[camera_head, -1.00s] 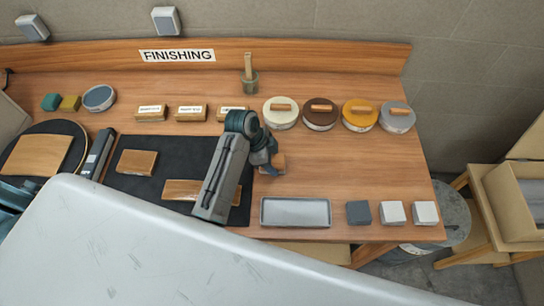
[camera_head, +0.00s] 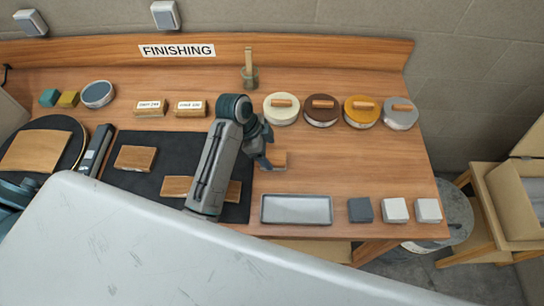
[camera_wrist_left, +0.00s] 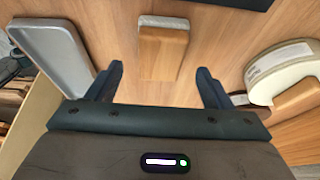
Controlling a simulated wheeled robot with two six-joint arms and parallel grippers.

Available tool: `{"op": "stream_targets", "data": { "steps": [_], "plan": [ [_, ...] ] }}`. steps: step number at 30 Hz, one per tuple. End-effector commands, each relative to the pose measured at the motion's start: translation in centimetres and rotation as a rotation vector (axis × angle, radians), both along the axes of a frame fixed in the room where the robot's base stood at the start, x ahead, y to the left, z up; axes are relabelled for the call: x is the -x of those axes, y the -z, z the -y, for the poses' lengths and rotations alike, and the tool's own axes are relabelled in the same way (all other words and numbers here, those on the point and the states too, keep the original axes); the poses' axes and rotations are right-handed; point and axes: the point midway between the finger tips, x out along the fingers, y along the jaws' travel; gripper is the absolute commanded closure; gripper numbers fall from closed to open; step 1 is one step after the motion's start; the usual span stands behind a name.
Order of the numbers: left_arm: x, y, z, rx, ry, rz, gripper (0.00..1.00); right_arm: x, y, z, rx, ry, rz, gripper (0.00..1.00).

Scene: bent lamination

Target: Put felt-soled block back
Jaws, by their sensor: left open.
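The felt-soled block, a small wooden block (camera_head: 279,159), lies on the bench right of the dark mat, partly hidden by my left gripper (camera_head: 266,160) in the head view. In the left wrist view the wooden block (camera_wrist_left: 163,52) shows a pale layer along one end. My left gripper (camera_wrist_left: 161,78) is open, its two fingers spread wider than the block. The block lies in line with the gap, ahead of the fingertips, and neither finger touches it. My right gripper is not in view.
A grey tray (camera_head: 296,209) lies in front of the block, with dark and pale small blocks (camera_head: 396,210) to its right. Round lidded tins (camera_head: 281,116) stand behind. Wooden pieces (camera_head: 136,158) lie on the dark mat (camera_head: 160,141). The bench right of the block is clear.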

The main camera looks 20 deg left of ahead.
Motion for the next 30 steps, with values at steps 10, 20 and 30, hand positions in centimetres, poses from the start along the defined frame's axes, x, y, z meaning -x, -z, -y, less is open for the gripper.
{"op": "stream_targets", "data": {
  "steps": [10,20,30],
  "plan": [
    [0.8,-6.8,-2.6,-0.002,0.0,-0.001,0.26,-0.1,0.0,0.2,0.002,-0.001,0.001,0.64],
    [0.9,-7.5,-3.0,0.0,0.0,0.0,0.26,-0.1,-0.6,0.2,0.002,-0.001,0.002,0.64],
    [0.9,-7.5,-3.0,0.0,0.0,0.0,0.26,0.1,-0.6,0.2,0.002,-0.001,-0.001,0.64]
  ]
}}
